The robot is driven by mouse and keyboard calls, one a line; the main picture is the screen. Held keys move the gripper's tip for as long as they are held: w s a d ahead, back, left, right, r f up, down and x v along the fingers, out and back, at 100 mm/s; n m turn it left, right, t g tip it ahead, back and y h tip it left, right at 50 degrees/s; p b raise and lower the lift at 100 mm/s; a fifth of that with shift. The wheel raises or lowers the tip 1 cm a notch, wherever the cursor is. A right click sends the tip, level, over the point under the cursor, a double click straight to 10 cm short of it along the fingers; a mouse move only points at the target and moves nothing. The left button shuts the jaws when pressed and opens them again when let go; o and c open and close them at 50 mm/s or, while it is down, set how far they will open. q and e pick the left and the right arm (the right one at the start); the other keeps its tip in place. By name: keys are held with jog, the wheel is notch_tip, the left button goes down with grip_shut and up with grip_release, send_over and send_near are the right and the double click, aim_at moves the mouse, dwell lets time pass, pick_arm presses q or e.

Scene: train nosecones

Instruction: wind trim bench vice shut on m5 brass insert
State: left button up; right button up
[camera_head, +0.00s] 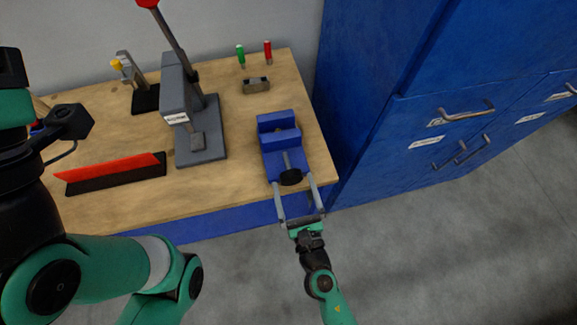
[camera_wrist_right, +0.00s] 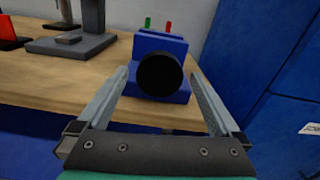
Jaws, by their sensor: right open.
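The blue bench vice (camera_head: 280,145) stands at the bench's front right corner, with a dark round handle knob (camera_head: 290,177) facing the front. The knob shows large and centred in the right wrist view (camera_wrist_right: 160,74). My right gripper (camera_head: 292,181) is open, one finger on each side of the knob. In the right wrist view a gap shows between each finger and the knob. I cannot make out the brass insert; the space between the vice jaws is too small to read. My left arm is at the left edge, and its gripper fingers are not visible.
A grey press (camera_head: 200,145) with a red-tipped lever stands left of the vice. Behind are a small metal block (camera_head: 256,86), a green driver (camera_head: 240,56) and a red one (camera_head: 267,52). A red-and-black strip (camera_head: 110,174) lies front left. Blue cabinets (camera_head: 430,130) stand right.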

aim_at(289, 168)
jog(key=b+x, duration=0.1)
jog(key=x, duration=0.4)
jog(key=shift+w+a, duration=0.1)
jog(key=shift+w, duration=0.3)
jog(key=c, duration=1.3)
jog(key=shift+m, duration=0.3)
jog(key=shift+m+b, duration=0.5)
jog(key=shift+m, duration=2.6)
